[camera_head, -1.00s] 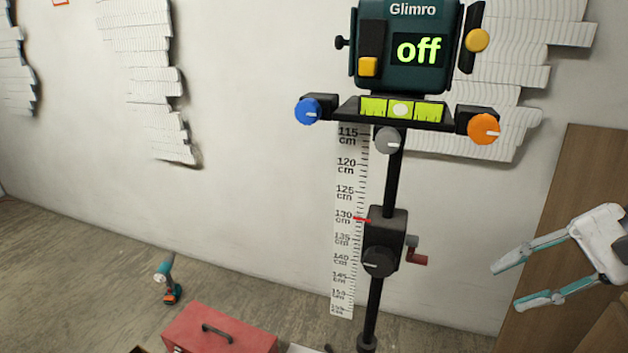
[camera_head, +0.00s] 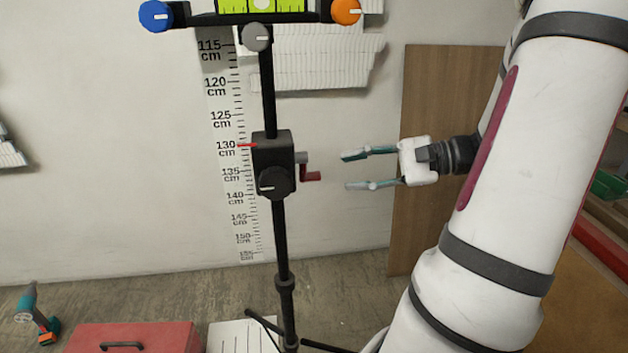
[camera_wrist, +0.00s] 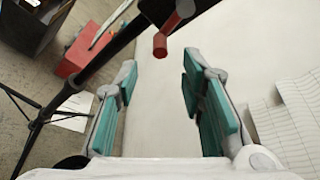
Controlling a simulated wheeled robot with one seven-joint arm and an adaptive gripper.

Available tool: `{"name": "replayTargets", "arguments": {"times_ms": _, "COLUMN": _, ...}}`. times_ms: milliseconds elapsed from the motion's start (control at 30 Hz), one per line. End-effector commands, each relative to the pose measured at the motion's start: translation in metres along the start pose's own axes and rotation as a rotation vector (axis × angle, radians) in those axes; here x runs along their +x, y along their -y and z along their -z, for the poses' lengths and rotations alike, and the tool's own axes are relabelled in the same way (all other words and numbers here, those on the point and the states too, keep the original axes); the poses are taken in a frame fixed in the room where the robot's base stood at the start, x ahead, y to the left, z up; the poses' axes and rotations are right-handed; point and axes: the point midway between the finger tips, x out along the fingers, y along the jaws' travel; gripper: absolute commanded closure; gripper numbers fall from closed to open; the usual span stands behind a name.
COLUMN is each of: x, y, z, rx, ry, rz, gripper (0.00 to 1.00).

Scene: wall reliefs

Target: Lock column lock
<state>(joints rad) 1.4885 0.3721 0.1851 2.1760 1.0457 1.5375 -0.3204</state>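The black column (camera_head: 282,235) stands upright with a black housing (camera_head: 272,148) around it. A round black knob (camera_head: 276,181) with a white mark is on the housing's front. A red crank handle (camera_head: 311,176) sticks out on its right side; it also shows in the wrist view (camera_wrist: 160,45), just beyond my fingertips. A grey knob (camera_head: 257,37) with a white mark sits higher, under the level platform. My gripper (camera_head: 346,170) is open and empty, pointing left, a little to the right of the crank and touching nothing. No label shows which knob is the column lock.
A centimetre scale (camera_head: 236,170) is on the wall behind the column, with a red pointer near 130. Blue (camera_head: 155,16) and orange (camera_head: 346,11) knobs flank the level. A red toolbox (camera_head: 130,338) and a drill (camera_head: 40,318) are on the floor. A wooden panel (camera_head: 430,110) stands behind my gripper.

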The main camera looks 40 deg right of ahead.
Motion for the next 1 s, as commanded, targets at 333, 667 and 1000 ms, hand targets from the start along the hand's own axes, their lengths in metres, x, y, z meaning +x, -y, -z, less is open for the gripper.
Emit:
{"name": "replayTargets", "arguments": {"times_ms": 333, "x": 0.063, "y": -0.001, "z": 0.001, "rx": 0.0, "ry": 0.001, "rz": -0.001, "gripper": 0.64}}
{"name": "replayTargets", "arguments": {"times_ms": 667, "x": 0.081, "y": 0.0, "z": 0.0, "rx": 0.0, "ry": -0.001, "rz": -0.001, "gripper": 0.64}}
{"name": "replayTargets", "arguments": {"times_ms": 1000, "x": 0.081, "y": 0.0, "z": 0.0, "rx": 0.0, "ry": -0.001, "rz": -0.001, "gripper": 0.95}}
